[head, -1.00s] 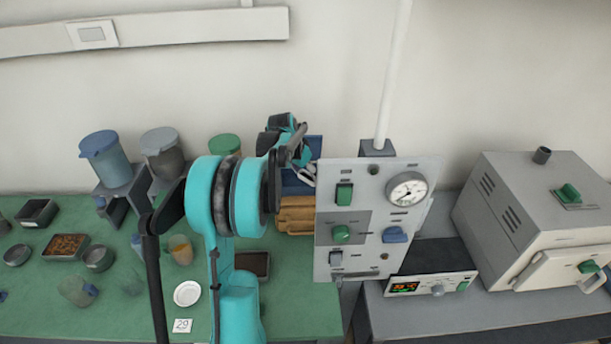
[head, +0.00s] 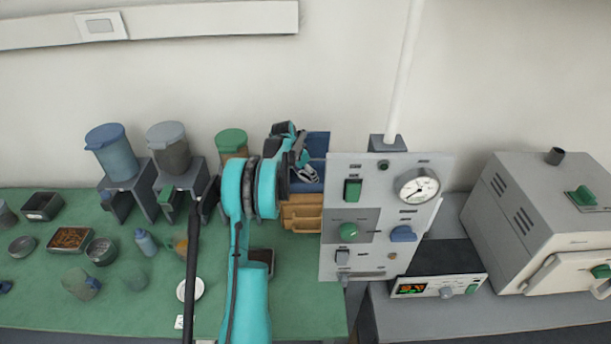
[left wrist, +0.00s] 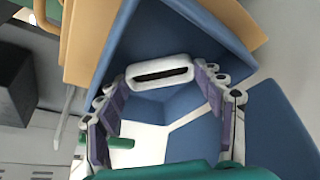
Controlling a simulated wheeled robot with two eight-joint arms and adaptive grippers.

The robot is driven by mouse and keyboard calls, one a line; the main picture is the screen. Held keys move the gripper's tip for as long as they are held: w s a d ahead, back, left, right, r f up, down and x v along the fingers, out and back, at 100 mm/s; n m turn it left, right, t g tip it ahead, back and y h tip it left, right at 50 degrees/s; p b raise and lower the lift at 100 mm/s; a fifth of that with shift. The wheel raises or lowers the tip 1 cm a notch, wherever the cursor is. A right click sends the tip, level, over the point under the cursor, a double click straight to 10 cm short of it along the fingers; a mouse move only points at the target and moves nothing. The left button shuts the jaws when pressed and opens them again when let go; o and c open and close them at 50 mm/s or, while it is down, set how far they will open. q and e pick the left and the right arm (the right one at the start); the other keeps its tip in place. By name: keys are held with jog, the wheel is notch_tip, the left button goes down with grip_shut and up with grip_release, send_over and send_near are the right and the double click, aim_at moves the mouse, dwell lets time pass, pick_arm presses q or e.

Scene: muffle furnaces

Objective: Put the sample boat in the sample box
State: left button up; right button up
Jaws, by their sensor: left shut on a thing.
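My left gripper (head: 306,173) is over the blue box (head: 318,143) at the back of the bench. In the left wrist view my gripper (left wrist: 158,82) has its purple-padded fingers on both ends of a white sample boat (left wrist: 160,65) with a dark slot. The gripper is shut on this boat. Blue walls of the box (left wrist: 225,28) surround the boat and fingers in that view; I cannot tell whether the boat touches the box. The boat cannot be made out in the head view. My right gripper is not in view.
A wooden tiered holder (head: 302,212) stands in front of the blue box. A grey control panel (head: 385,215) stands close on its right. A furnace (head: 545,225) is farther right. Lidded containers (head: 112,152) and small dishes (head: 70,239) occupy the green bench's left.

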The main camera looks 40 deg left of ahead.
pick_arm(q)
jog(key=shift+d, duration=0.1)
jog(key=shift+f, duration=0.15)
jog(key=o, duration=1)
jog(key=shift+c, duration=0.2)
jog(key=shift+s+r, duration=0.15)
jog(key=shift+r, duration=0.45)
jog(key=p+v, duration=0.2)
jog(key=v, duration=0.9)
jog(key=shift+r, duration=0.1)
